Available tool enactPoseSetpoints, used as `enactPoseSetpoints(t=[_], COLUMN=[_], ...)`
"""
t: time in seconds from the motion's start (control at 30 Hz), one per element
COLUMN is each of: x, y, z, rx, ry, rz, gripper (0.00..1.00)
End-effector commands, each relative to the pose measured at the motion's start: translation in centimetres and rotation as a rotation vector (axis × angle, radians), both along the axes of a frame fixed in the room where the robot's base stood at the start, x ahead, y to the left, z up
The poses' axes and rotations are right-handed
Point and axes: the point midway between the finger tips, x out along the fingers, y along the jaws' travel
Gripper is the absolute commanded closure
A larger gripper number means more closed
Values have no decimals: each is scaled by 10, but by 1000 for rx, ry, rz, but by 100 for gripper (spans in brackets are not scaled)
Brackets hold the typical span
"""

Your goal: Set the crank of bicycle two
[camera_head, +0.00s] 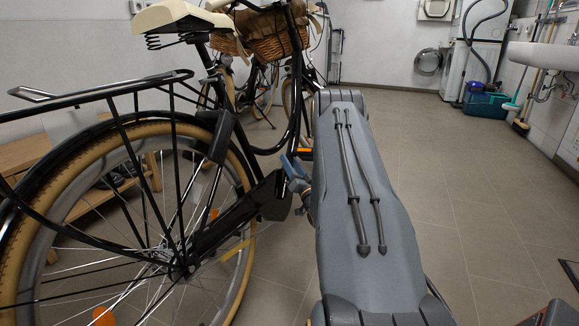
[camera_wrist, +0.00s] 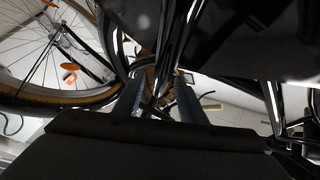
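A black bicycle (camera_head: 215,225) with a cream saddle stands close on the left in the head view; another bicycle (camera_head: 262,88) stands behind it. I cannot tell by label which is bicycle two. My gripper (camera_head: 297,170), with blue fingers, is beside the near bicycle's chain case (camera_head: 272,196), by an orange-marked pedal (camera_head: 304,153). My arm hides most of the crank area. In the wrist view my gripper (camera_wrist: 159,100) has its two blue fingers apart, with thin bars showing between and beyond them. I cannot tell whether either finger touches the crank.
A wooden bench (camera_head: 40,158) stands behind the near rear wheel. A white washing machine (camera_head: 470,70) with blue-green bins (camera_head: 487,103) is at the back right, and a sink (camera_head: 545,55) is on the right wall.

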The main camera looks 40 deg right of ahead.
Motion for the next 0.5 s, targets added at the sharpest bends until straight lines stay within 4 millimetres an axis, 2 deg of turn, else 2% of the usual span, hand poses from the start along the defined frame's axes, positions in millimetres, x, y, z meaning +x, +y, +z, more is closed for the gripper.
enactPoseSetpoints(t=[0.37,0.5], x=[6,6], y=[-2,-2], z=[3,2], rx=[1,1], ry=[0,0], rz=[0,0], gripper=[63,86])
